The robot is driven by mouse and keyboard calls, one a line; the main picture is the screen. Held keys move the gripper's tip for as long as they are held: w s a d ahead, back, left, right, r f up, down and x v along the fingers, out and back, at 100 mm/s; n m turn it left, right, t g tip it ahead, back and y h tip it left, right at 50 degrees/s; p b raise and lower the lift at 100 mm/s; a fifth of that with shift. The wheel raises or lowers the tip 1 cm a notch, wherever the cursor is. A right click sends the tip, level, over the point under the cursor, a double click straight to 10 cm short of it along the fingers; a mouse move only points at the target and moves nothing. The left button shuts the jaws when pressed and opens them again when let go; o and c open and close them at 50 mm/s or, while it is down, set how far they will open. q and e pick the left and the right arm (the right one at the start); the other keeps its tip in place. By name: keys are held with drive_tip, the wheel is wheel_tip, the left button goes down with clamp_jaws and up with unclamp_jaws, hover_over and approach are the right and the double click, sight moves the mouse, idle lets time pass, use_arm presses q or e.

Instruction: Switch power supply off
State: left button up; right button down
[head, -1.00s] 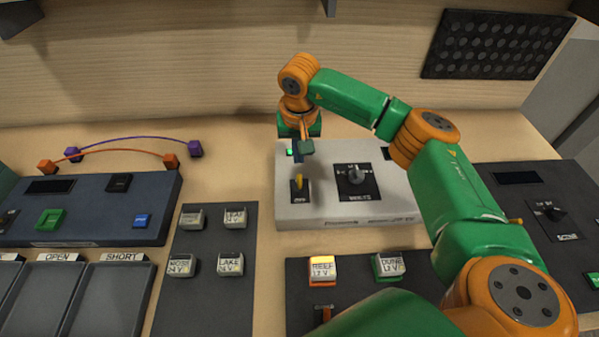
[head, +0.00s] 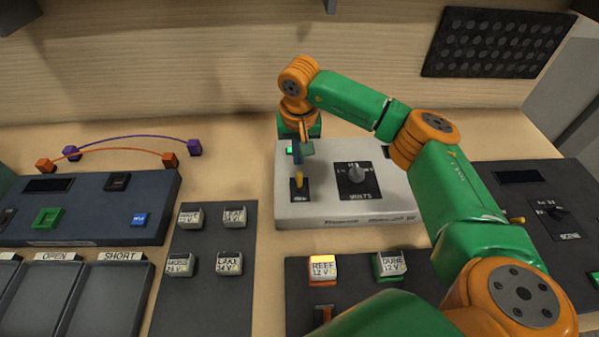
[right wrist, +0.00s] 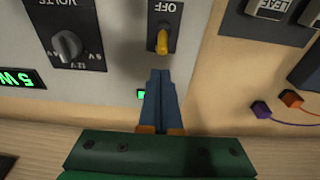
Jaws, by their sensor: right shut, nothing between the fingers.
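The power supply (head: 325,213) is a light grey box at the back middle of the bench in the head view. Its switch has a yellow lever (head: 299,183) on a black plate. In the right wrist view the lever (right wrist: 162,42) leans toward my gripper, away from the OFF label (right wrist: 166,7). A green lamp (right wrist: 142,94) on the box is lit. My right gripper (right wrist: 160,73) is shut and empty, its blue fingertips just short of the lever with a small gap. In the head view the right gripper (head: 297,163) is above the switch. My left gripper is out of view.
The VOLTS knob (head: 356,174) is beside the switch. LED blocks such as REEF (head: 322,268) and DUNE (head: 389,264) sit in front. A dark blue console (head: 75,228) is at left, with purple and orange leads behind it. Another dark console (head: 560,190) is at right.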

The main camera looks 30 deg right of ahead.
sight(299, 174)
drive_tip(key=shift+f+b, duration=0.7)
drive_tip(key=shift+f, duration=0.3)
drive_tip(key=shift+s+a, duration=0.15)
drive_tip(key=shift+s, duration=0.15)
drive_tip(key=shift+s+a, duration=0.2)
drive_tip(key=shift+s, duration=0.3)
drive_tip(key=shift+s+a, duration=0.25)
drive_tip(key=shift+s, duration=0.2)
drive_tip(key=shift+r, duration=0.1)
drive_tip(key=r+p, duration=0.1)
drive_tip(key=r, duration=0.1)
drive_tip(key=r+p, duration=0.4)
drive_tip(key=r, duration=0.1)
drive_tip(key=shift+w+d, duration=0.2)
drive_tip(key=shift+w, duration=0.2)
